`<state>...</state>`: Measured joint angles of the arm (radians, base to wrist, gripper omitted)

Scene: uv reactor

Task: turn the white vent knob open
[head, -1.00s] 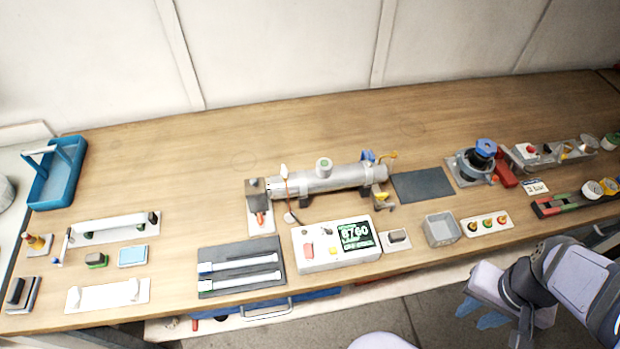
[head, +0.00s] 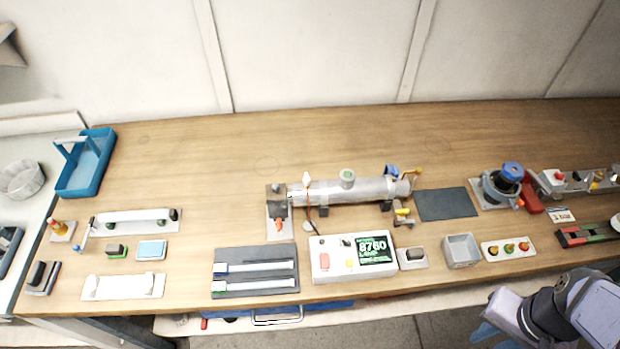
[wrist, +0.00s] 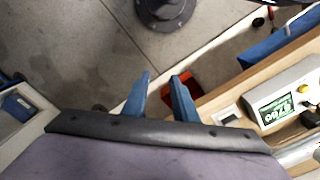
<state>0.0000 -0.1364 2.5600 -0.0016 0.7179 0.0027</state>
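The reactor is a silver horizontal cylinder (head: 335,191) lying on mounts at the middle of the bench. A small white knob-like piece (head: 307,178) stands upright on top near its left end and looks like the vent knob; its exact setting is too small to tell. My gripper (wrist: 161,77) has two blue fingers apart with nothing between them, over the floor in front of the bench. In the head view, my gripper is at the lower right, partly hidden by my wrist, well away from the knob. The knob does not show in the wrist view.
A control box with a green display (head: 372,249) stands in front of the cylinder. A grey open bin (head: 461,250) and a panel of coloured buttons (head: 510,248) are to its right. A dark mat (head: 447,204) lies right of the cylinder. The bench behind the cylinder is clear.

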